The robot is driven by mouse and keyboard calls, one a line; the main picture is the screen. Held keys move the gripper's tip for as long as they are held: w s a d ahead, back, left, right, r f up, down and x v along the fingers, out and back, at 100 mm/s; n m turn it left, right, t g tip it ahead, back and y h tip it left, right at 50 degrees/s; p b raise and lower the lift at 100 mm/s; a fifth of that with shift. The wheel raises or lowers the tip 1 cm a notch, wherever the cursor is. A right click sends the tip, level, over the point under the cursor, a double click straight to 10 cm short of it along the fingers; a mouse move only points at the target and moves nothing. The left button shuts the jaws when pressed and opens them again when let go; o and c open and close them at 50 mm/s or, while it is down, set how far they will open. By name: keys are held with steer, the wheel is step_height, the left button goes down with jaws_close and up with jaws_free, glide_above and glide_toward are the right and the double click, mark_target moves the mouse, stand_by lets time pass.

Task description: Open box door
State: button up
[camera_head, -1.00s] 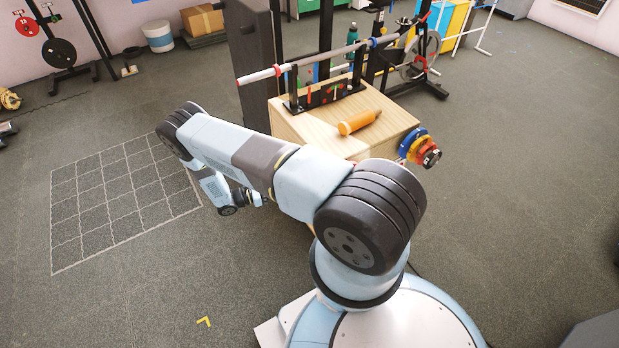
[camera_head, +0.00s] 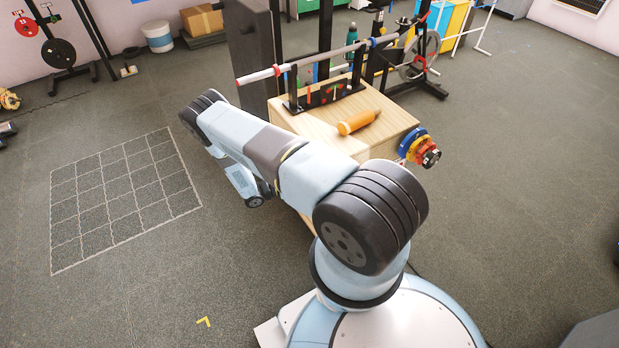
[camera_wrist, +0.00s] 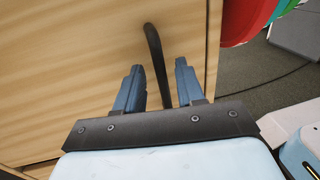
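The wooden box (camera_head: 376,137) stands in front of my base in the head view, with my arm covering much of its near side. In the wrist view its light wood door (camera_wrist: 75,65) fills the left and middle. A dark, bar-like handle (camera_wrist: 154,55) runs down the door near its right edge. My gripper (camera_wrist: 155,78) is open, with one blue-grey finger on each side of the handle. The handle's lower part lies between the fingers, and I see a gap on both sides. In the head view my gripper is hidden behind my arm.
Coloured weight plates (camera_head: 414,147) sit at the box's right side. The floor to the left, with a white grid (camera_head: 125,195), is clear.

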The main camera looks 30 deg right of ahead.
steer(key=shift+c, duration=0.2)
jaws_close()
steer(key=shift+w, duration=0.1)
